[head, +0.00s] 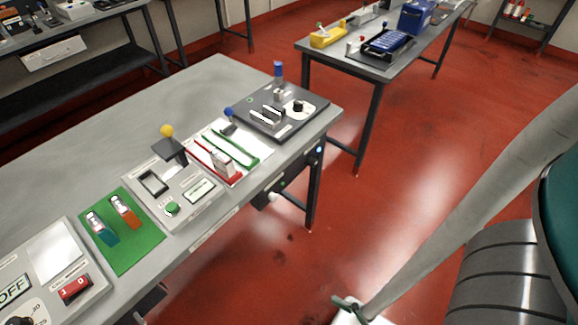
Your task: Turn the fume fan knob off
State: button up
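No label that I can read names the fume fan, so I cannot tell which knob is its own. A black knob (298,106) on a pale round dial sits on the dark panel (249,103) at the bench's far right end. Another dark knob (20,321) with a numbered dial is cut off at the lower left, beside a display (13,290) reading OFF.
The grey bench (120,120) also carries a green mat (123,243), a red rocker switch (75,289) and a unit with a green button (172,208). A second table (372,75) stands behind. The red floor (420,170) between is clear.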

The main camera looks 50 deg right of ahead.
aim_at(309, 161)
jog(key=k+l, duration=0.3)
jog(key=l, duration=0.15)
jog(key=z, duration=1.8)
